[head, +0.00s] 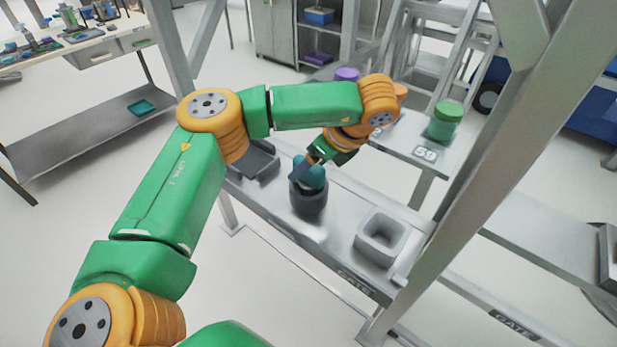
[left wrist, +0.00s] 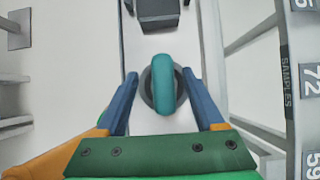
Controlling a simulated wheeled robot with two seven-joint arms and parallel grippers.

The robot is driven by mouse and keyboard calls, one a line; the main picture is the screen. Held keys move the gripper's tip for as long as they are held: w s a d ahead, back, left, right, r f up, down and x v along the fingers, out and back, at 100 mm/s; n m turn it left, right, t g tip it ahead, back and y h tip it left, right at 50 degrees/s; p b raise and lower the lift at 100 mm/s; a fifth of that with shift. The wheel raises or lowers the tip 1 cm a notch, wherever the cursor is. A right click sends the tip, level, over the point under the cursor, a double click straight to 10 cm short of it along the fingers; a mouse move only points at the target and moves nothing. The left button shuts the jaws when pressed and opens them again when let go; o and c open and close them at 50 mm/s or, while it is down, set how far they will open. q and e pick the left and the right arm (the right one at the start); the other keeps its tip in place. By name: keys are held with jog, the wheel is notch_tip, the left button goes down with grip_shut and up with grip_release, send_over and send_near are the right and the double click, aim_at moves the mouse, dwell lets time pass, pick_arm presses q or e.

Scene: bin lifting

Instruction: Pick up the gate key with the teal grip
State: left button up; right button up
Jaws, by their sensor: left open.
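The gate key's teal grip (head: 309,172) stands up out of a dark round holder (head: 308,200) on a narrow metal shelf. In the left wrist view the teal grip (left wrist: 164,84) is an upright loop seen from above, with the dark holder (left wrist: 147,92) around it. My left gripper (head: 306,170) is at the grip. In the left wrist view its blue fingers (left wrist: 165,80) are open, one on each side of the grip, with a gap on both sides. The key's lower part is hidden in the holder. My right gripper is not in view.
An empty grey square holder (head: 382,237) stands to the right on the same shelf (head: 340,215). A dark grey block (head: 256,160) is to the left. A green jar (head: 444,121) stands on a shelf labelled 59 behind. A slanted metal post (head: 480,150) rises at the right.

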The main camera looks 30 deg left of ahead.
pick_arm(q)
jog(key=shift+w+a+f, duration=0.1)
jog(key=shift+w+f, duration=0.2)
jog(key=shift+s+r, duration=0.1)
jog(key=shift+s, duration=0.05)
grip_shut()
dwell(1.1)
